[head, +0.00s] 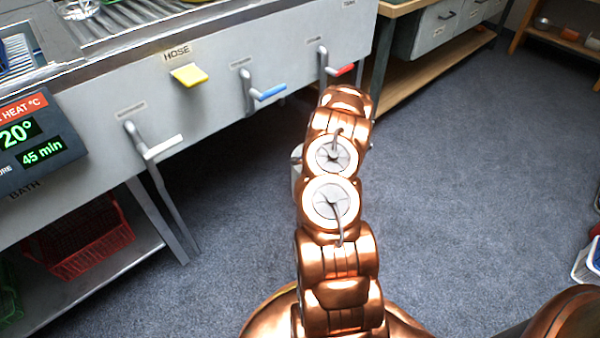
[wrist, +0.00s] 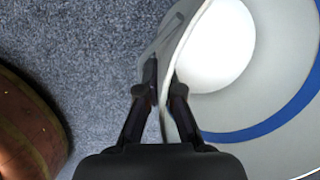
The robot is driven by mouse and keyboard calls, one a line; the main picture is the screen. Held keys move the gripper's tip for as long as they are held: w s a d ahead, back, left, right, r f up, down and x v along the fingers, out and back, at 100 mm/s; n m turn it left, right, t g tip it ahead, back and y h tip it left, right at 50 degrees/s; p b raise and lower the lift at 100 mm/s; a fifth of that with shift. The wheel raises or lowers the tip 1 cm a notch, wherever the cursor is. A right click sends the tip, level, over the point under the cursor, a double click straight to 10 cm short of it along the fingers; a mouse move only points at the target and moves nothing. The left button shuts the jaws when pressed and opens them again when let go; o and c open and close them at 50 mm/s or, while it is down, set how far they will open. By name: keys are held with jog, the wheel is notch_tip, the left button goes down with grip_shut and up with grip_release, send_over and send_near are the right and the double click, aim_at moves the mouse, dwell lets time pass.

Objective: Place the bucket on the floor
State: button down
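The bucket (wrist: 276,62) fills the right side of the wrist view, pale grey with a blue band and a round white area in it. My gripper (wrist: 166,92) has one dark finger on each side of the bucket's thin pale edge, closed on it. Carpet shows beside and below this edge. Whether the bucket's base touches the floor cannot be told. In the head view my copper arm hides the gripper and nearly all of the bucket. Only a small pale piece shows at the arm's left side, and I cannot tell what it is.
Grey-blue carpet floor (head: 460,190) is open around my arm. A steel counter (head: 215,110) with coloured levers and a HOSE label stands at left, a red crate (head: 90,240) on its lower shelf. A wooden bench (head: 430,75) is behind. A white basket (head: 587,262) sits at the right edge.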

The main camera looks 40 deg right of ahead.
jog(key=w+d+f+b, duration=0.2)
jog(key=w, duration=0.4)
jog(key=w+d+f+b, duration=0.2)
jog(key=w+d+b, duration=0.1)
jog(key=w, duration=0.4)
jog(key=shift+f, duration=0.4)
jog(key=shift+d, duration=0.1)
jog(key=c, duration=1.3)
grip_release()
jog(key=shift+f, duration=0.1)
jog(key=p+v, duration=0.3)
jog(key=v, duration=0.9)
